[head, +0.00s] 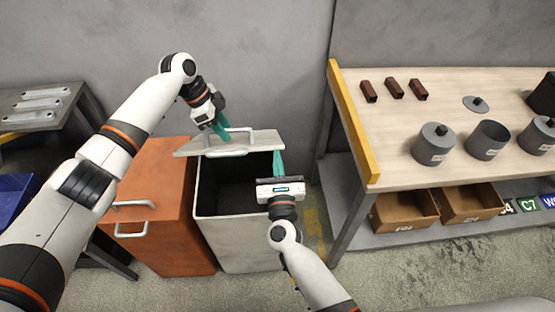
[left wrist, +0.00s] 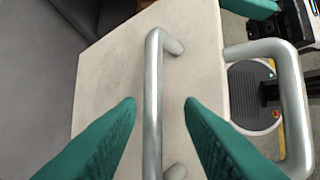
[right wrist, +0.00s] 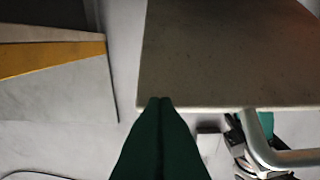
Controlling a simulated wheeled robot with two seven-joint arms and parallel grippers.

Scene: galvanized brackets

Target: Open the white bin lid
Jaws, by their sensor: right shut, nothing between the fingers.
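The white bin (head: 240,245) stands on the floor with its dark inside showing. Its pale lid (head: 262,142) is raised at the back, with one bar handle on its face and another at its front edge (head: 226,153). My left gripper (head: 221,130) is at the lid; in the left wrist view its green fingers (left wrist: 160,103) are apart, with the lid's face handle (left wrist: 153,85) running between them. My right gripper (head: 278,153) is shut and empty by the lid's right part. In the right wrist view its fingertips (right wrist: 160,100) overlap the edge of the lid (right wrist: 225,60); contact is unclear.
An orange bin (head: 165,190) with bar handles stands close on the left. On the right, a wooden workbench (head: 450,95) with a yellow edge strip (head: 352,125) carries grey pots and dark red blocks. Cardboard boxes (head: 405,211) sit on its lower shelf. A grey wall stands behind.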

